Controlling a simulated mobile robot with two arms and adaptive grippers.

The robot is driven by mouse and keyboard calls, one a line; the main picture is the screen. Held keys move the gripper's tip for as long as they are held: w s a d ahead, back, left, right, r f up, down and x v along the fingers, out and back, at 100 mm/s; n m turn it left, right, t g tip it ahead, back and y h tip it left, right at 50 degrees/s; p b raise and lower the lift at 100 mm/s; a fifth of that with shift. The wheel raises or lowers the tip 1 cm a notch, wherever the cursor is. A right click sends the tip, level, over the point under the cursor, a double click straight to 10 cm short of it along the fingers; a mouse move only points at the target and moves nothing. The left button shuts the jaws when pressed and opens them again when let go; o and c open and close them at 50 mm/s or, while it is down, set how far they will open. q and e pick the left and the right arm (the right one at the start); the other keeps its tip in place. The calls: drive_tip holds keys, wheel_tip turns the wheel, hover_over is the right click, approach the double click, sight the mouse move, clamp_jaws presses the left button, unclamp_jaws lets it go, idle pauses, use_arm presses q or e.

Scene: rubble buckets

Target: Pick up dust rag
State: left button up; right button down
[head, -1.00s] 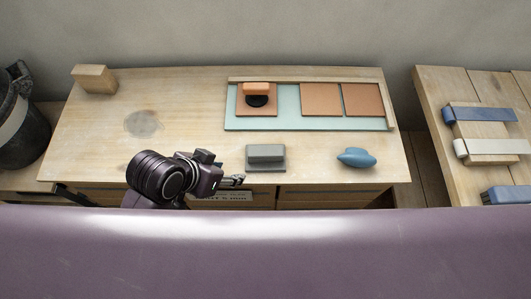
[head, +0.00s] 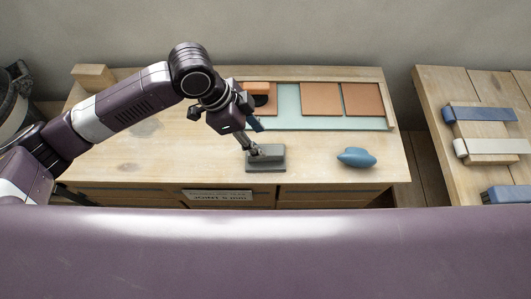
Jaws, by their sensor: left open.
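A blue, rounded lump (head: 356,158), which may be the dust rag, lies on the right front of the wooden workbench (head: 300,185). Its material is too small to tell. My left gripper (head: 254,151) points down with its fingers over the back left of a grey block (head: 266,164) near the bench's front edge. The gripper is open and well to the left of the blue lump. Whether it touches the grey block I cannot tell. My right gripper is not in view.
A teal board (head: 288,103) at the back carries brown tiles (head: 320,99) and an orange-handled tool (head: 257,87), partly hidden by my arm. A wooden block (head: 93,76) stands at the back left. Another bench (head: 438,92) with wrapped blocks stands right.

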sight(266, 151)
use_arm(q)
drive_tip(key=shift+a+p+x, duration=0.2)
drive_tip(key=shift+p+x, duration=0.1)
drive_tip(key=shift+x, duration=1.65)
drive_tip(key=shift+a+p+x, duration=0.2)
drive_tip(key=shift+p+x, duration=0.05)
drive_tip(key=shift+x, duration=1.7)
drive_tip(key=shift+f, duration=0.15)
clamp_jaws()
